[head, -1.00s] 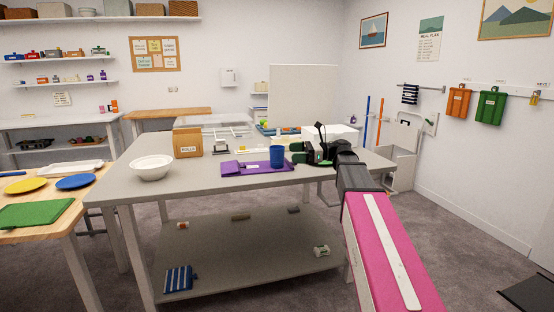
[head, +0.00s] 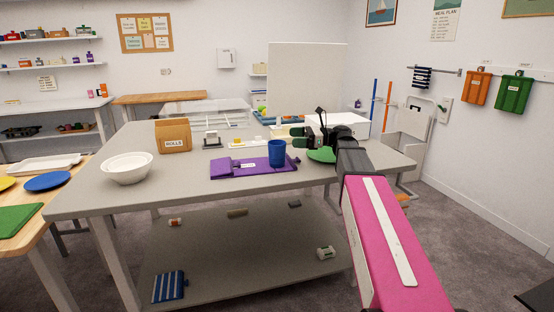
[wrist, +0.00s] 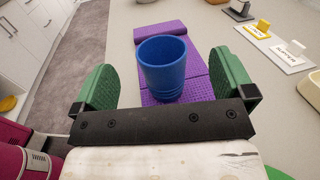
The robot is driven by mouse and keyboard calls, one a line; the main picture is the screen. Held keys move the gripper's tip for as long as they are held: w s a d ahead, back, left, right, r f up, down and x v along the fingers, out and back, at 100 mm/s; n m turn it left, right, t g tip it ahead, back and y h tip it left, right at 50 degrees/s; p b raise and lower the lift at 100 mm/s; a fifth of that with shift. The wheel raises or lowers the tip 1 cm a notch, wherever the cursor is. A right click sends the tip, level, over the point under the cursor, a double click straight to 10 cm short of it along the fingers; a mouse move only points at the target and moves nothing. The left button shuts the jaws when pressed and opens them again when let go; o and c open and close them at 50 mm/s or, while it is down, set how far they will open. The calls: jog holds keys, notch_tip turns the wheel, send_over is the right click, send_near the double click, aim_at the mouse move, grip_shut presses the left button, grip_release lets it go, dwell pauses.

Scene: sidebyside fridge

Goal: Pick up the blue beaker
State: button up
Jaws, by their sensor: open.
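The blue beaker (head: 277,153) stands upright on a purple mat (head: 232,171) on the grey table. My gripper (head: 297,138) is just to its right in the head view, level with its upper part. In the wrist view, the beaker (wrist: 163,80) is ahead of the palm, with the green fingers of my gripper (wrist: 166,82) spread wide to its left and right. Neither finger visibly touches it. Whether the beaker is fully between the fingertips is hard to tell.
A white bowl (head: 128,168) and a cardboard box (head: 174,135) stand to the left on the table. Small labelled stands (head: 213,140) are behind the mat. A green round thing (head: 321,155) lies under my gripper.

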aim_at(277, 150)
notch_tip(277, 150, down, 5)
jog(key=shift+f, duration=0.1)
jog(key=shift+s+a, duration=0.2)
jog(key=shift+a, duration=3.5)
jog(key=c, duration=0.9)
